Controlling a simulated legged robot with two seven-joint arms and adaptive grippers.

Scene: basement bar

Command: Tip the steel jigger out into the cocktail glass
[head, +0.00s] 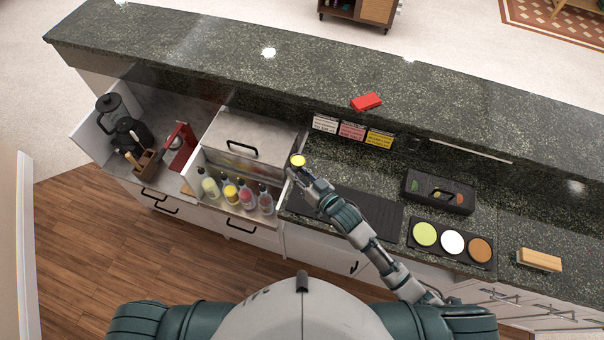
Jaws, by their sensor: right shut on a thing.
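My right gripper (301,175) is over the edge between the steel bin and the black mat. It is shut on a small round vessel, seen from above as a yellow disc (298,160) in a thin pale rim. I take it to be the steel jigger with yellow contents; its walls are mostly hidden by the gripper. It looks roughly level. I cannot make out a cocktail glass; it may be hidden behind the gripper or arm. My left gripper is out of the picture.
A bottle rack (239,206) with several bottles and a lidded steel bin (245,140) are left of the gripper. A black mat (368,208) lies under my right arm. A garnish box (438,192), round-topped tray (451,241), wooden block (539,260) and red item (366,102) stand around.

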